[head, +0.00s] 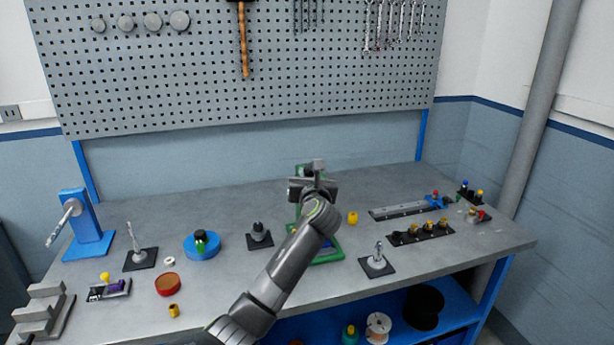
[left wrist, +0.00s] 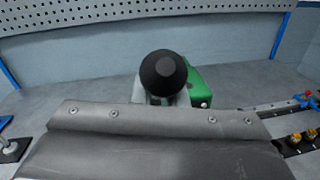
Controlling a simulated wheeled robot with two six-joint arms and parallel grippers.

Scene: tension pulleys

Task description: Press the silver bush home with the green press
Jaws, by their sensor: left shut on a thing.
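The green press (head: 328,257) stands at the middle of the bench, largely hidden behind my left arm. My left gripper (head: 314,182) is at the top of the press, shut on the press handle. In the left wrist view the handle's black ball knob (left wrist: 163,72) is just beyond the gripper's grey body, with the green press body (left wrist: 202,88) behind it. The gripper's fingertips are hidden in that view. I cannot make out the silver bush; the front of the press is covered by my arm. My right gripper is not in view.
A blue press-like stand (head: 75,222) is at the left. A blue round dish (head: 202,246), a red dish (head: 168,284) and a black-based tool stand (head: 259,236) lie left of the green press. A yellow part (head: 352,218) and a pin stand (head: 376,262) are to its right.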

